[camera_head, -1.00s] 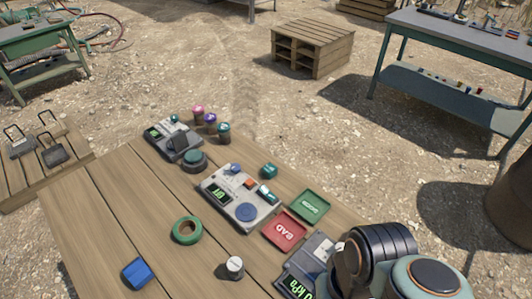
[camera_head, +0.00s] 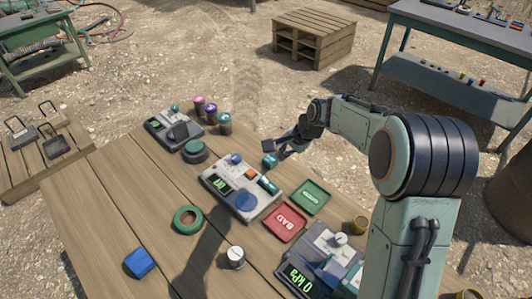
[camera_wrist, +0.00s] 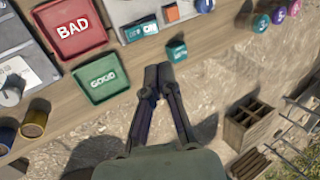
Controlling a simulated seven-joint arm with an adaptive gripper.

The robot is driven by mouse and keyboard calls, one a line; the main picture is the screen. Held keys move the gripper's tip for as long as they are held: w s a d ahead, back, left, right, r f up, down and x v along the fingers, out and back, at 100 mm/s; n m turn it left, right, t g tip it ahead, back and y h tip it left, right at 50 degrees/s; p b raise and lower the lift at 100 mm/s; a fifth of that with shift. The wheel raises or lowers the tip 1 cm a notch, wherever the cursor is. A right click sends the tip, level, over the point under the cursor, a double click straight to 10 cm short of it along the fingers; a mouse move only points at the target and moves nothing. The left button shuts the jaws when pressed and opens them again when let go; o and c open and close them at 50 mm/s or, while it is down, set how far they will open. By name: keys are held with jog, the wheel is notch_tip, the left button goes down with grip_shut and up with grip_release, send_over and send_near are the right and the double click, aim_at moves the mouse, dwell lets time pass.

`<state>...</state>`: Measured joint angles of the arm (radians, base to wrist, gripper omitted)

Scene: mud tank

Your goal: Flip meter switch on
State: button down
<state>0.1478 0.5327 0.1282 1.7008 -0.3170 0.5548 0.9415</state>
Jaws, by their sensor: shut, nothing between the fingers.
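The meter (camera_head: 229,190) is a pale box with a green-digit display in the middle of the wooden table. Its teal switch (camera_head: 268,184) sits at the right edge, beside an orange part. In the wrist view the switch (camera_wrist: 141,30) reads OFF and ON; which side is pressed I cannot tell. My gripper (camera_head: 281,156) is above the table's far edge, beyond the meter. In the wrist view my gripper (camera_wrist: 158,72) is shut and empty, its fingertips apart from the switch and just below a teal cube (camera_wrist: 177,50).
A red BAD tray (camera_head: 285,222) and green GOOD tray (camera_head: 311,197) lie right of the meter. A kPa device (camera_head: 318,262) stands near the front right. A green ring (camera_head: 188,220), blue block (camera_head: 140,263) and white knob (camera_head: 236,258) lie in front. Several colored pots stand behind.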

aim_at(264, 178)
jog(key=shift+s+d+f, duration=0.1)
jog(key=shift+d+f, duration=0.15)
jog(key=shift+f, duration=0.25)
jog(key=x, duration=1.4)
jog(key=shift+s+a, duration=0.1)
jog(key=shift+s, duration=0.05)
jog(key=shift+f+g, duration=0.1)
jog(key=shift+g, duration=0.2)
jog(key=shift+a+f+g+h, duration=0.25)
jog(key=shift+f+g+h, duration=0.05)
jog(key=shift+h, duration=0.1)
jog(key=shift+d, duration=0.1)
